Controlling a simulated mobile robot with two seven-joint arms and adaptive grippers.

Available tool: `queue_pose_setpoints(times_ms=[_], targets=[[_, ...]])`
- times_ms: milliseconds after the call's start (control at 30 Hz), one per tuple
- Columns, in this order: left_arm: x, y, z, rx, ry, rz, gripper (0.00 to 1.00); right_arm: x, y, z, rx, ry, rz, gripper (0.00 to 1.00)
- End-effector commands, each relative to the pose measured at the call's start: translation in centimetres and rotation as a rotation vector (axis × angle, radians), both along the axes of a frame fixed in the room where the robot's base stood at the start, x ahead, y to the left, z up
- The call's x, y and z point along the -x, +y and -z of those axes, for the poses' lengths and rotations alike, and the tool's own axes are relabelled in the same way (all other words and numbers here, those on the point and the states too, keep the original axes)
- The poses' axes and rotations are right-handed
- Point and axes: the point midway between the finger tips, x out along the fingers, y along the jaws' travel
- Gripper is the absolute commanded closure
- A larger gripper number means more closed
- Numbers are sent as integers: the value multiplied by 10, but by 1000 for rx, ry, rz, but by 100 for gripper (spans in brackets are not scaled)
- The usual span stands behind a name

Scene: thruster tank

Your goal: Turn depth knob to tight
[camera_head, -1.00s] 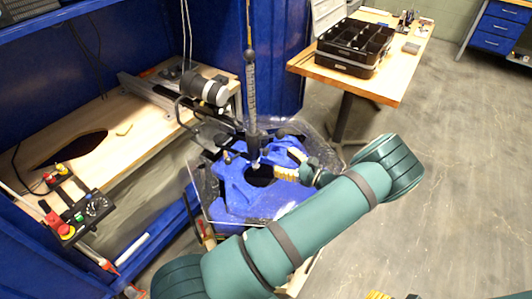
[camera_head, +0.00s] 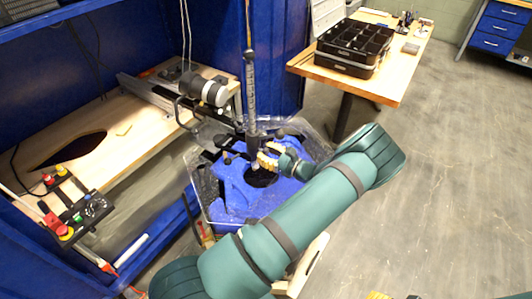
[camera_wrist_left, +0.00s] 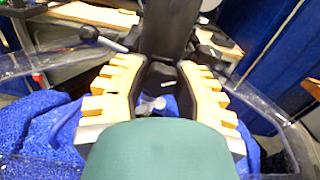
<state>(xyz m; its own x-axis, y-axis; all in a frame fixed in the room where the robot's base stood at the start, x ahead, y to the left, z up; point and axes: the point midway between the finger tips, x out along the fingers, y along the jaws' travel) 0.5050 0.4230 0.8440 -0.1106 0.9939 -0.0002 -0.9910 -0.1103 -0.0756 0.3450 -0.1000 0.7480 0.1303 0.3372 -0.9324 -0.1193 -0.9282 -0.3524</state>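A black thruster motor with a tall upright shaft (camera_head: 251,90) stands at the clear tank (camera_head: 208,203), which has blue material inside. Dark knobs sit around the shaft's mount; one black knob (camera_head: 280,133) shows right of the shaft.
A wooden bench (camera_head: 150,140) with a control box (camera_head: 88,208) is at left. A wooden table (camera_head: 395,75) with a black organizer (camera_head: 352,48) is at the back right. The floor at right is clear. Yellow fingertips of my right gripper (camera_head: 379,296) barely show at the bottom edge.

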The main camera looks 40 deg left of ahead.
Motion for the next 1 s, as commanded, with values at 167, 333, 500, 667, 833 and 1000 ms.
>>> queue_pose_setpoints(times_ms=[167, 333, 500, 667, 833, 1000], targets=[[0, 0, 0, 0, 1, 0, 100, 0, 0, 0, 0, 0, 0, 37], [0, 0, 0, 2, 22, 0, 100, 0, 0, -2, 0, 1, 0, 37], [0, 0, -1, 10, 88, 0, 100, 1, 0, -8, 0, 3, -1, 37], [0, 0, -2, 22, 201, 0, 100, 2, 0, -16, -1, 5, -1, 37], [0, 0, -2, 40, 354, 0, 100, -1, 0, -25, 1, -3, 6, 37], [0, 0, -1, 58, 516, 1, 100, -4, -1, -33, 3, -9, 10, 37]])
